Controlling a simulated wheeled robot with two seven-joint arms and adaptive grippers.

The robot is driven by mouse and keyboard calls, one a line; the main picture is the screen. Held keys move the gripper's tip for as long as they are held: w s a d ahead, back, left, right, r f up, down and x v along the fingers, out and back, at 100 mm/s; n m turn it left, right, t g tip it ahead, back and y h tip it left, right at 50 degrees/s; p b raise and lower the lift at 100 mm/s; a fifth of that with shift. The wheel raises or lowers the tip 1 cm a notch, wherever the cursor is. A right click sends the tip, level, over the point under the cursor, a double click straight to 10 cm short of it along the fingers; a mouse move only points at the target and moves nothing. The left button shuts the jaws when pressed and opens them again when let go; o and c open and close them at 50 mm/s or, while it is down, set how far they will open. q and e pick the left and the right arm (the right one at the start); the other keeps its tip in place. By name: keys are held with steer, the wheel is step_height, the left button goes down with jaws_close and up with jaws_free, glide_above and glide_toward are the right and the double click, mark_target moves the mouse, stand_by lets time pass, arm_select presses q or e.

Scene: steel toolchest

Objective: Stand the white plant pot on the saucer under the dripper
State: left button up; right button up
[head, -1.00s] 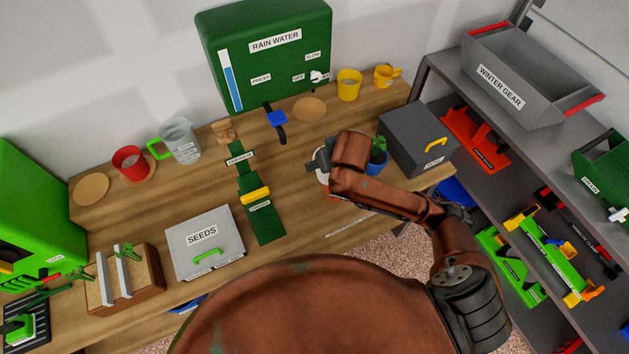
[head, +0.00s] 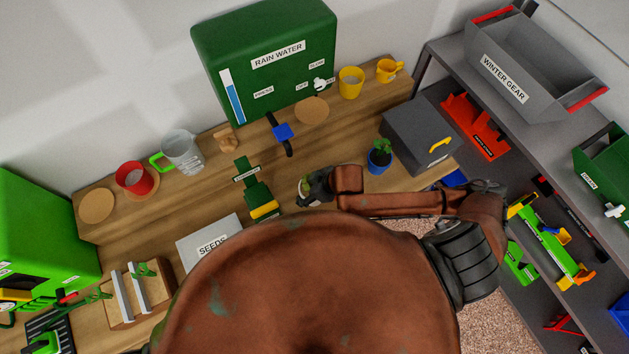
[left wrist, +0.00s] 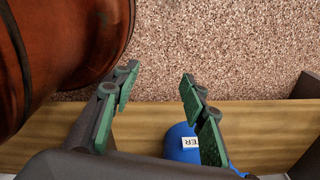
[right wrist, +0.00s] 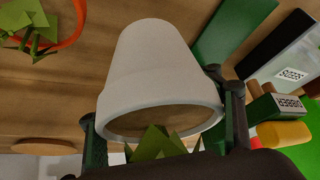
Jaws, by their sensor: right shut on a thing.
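The white plant pot (right wrist: 160,75) with green leaves is between the fingers of my right gripper (right wrist: 165,125), which is shut on it. In the head view the pot (head: 304,188) shows small and partly covered by my right gripper (head: 317,187), near the bench's front. The blue tap with a dark spout (head: 283,132) is on the green rain water tank (head: 265,60). A round cork disc (head: 312,110) lies to the right of the spout. I cannot make out a saucer directly under it. My left gripper (left wrist: 160,100) is open and empty above the floor and a bench edge.
A blue pot with a plant (head: 379,160) stands left of the grey box (head: 415,125). The seeds box (head: 205,240), green strip (head: 255,195) and red cup (head: 135,178) are to the left. An orange-rimmed thing with leaves (right wrist: 75,30) shows near the held pot.

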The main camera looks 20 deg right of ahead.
steer(key=w+d+f, duration=0.1)
steer(key=f, duration=0.1)
steer(key=w+d+f, duration=0.1)
steer(key=w+f, duration=0.1)
steer(key=w+d+f, duration=0.1)
steer(key=w, duration=0.1)
steer(key=shift+w+d+f, duration=0.1)
steer(key=shift+w+f, duration=0.05)
steer(key=shift+f, duration=0.25)
steer(key=shift+w+d+f, duration=0.25)
steer(key=shift+w+f, duration=0.15)
steer(key=shift+f, duration=1.6)
arm_select(q)
steer(key=shift+w+r, duration=0.3)
steer(key=shift+w, duration=0.55)
steer(key=shift+w+d, duration=0.1)
steer(key=shift+w, duration=0.05)
arm_select(e)
steer(key=shift+s, duration=0.1)
arm_select(q)
steer(key=shift+w, duration=0.25)
arm_select(e)
steer(key=o, duration=1.6)
steer(key=shift+f, duration=0.1)
